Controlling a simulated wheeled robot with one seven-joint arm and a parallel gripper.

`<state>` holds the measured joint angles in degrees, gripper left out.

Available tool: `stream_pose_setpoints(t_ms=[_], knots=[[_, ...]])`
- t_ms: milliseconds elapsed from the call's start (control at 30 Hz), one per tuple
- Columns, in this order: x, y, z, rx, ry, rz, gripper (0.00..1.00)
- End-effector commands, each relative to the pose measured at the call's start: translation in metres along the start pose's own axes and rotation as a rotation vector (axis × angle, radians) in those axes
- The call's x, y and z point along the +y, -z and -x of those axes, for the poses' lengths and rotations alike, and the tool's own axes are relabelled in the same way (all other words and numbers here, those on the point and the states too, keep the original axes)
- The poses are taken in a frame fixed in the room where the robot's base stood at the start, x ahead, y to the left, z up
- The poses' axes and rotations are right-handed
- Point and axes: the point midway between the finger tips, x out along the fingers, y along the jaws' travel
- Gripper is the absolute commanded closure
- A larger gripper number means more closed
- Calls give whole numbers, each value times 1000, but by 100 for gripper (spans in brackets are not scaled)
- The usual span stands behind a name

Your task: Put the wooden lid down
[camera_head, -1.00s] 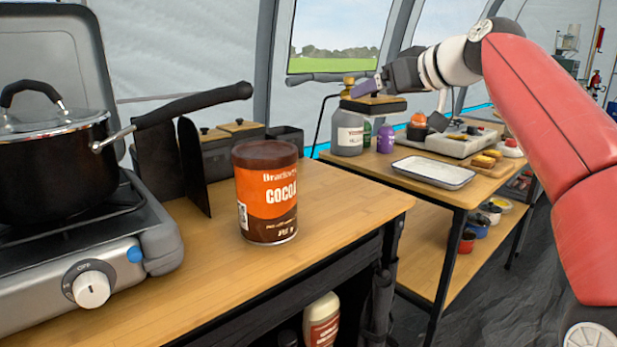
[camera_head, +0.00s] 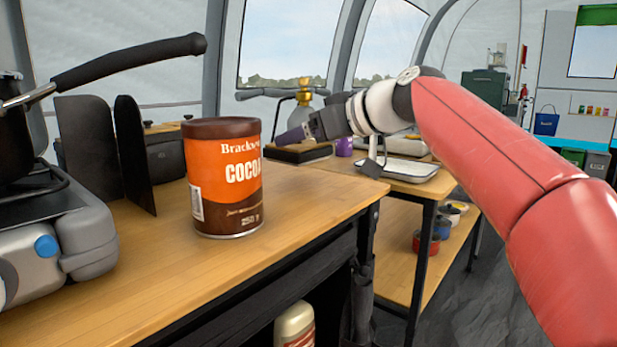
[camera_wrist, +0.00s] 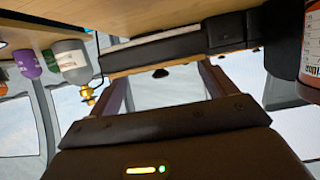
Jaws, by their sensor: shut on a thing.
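Whether the lid touches anything below is unclear.
A cocoa tin (camera_head: 225,180) stands on the worktop (camera_head: 290,215), left of the lid. Dark lidded boxes (camera_head: 165,155) stand behind it, partly hidden. A stove (camera_head: 60,230) with a pot is at left. A second table (camera_head: 405,183) with a tray is beyond.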

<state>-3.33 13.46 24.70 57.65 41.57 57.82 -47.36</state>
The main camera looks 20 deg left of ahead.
Motion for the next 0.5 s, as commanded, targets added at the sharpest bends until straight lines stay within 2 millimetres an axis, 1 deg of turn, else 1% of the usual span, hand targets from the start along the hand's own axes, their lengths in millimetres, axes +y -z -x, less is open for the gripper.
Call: stream_pose_setpoints(t_ms=[133, 300, 400, 500], knots=[[0, -12, -5, 1, 0, -2, 68], [0, -36, -13, 0, -1, -1, 68], [0, -42, -16, 1, -1, -1, 68], [0, -41, -15, 2, -1, 0, 68]])
